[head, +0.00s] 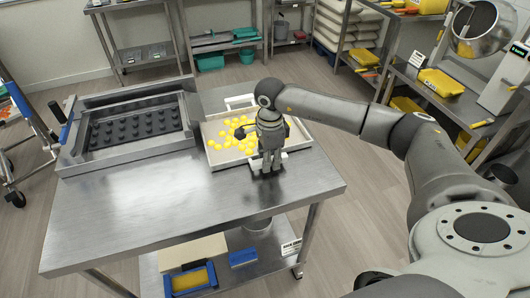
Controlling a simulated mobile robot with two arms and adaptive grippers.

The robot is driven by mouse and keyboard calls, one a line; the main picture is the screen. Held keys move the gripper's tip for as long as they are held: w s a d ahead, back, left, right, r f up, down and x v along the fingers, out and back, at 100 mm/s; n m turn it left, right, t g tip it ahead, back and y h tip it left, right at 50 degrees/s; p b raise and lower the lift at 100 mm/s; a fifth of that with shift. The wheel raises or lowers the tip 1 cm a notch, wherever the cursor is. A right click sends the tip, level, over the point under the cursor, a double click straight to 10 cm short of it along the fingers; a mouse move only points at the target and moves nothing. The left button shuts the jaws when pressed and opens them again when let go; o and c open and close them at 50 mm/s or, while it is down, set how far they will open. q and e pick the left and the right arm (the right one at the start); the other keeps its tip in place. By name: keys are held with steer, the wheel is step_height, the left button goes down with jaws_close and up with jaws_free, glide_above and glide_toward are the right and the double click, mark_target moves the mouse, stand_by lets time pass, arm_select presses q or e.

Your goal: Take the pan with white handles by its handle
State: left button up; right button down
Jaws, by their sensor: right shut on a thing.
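The pan with white handles (301,141) lies on the steel table, holding many round yellow gummies (232,132). One white handle (240,101) shows at its far side. The near white handle (284,157) is at the front edge, partly covered by my right gripper. My right gripper (267,169) points down at that near handle and is shut on it. My left gripper is not in view.
A grey depositor mould frame (75,150) with a dark studded plate stands left of the pan. The table front (180,215) is clear. A lower shelf holds a blue-and-yellow tray (190,279). Shelves with yellow bins (440,82) stand right.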

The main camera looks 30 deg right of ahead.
step_height(320, 180, up, 3)
steer(key=shift+w+r+b, duration=0.1)
steer(key=shift+w+b, duration=0.05)
steer(key=shift+b, duration=0.6)
steer(key=s+a+b, duration=0.4)
steer(key=s+b, duration=0.1)
steer(key=s, duration=1.2)
steer(key=shift+s, duration=0.35)
steer(key=shift+a, duration=0.1)
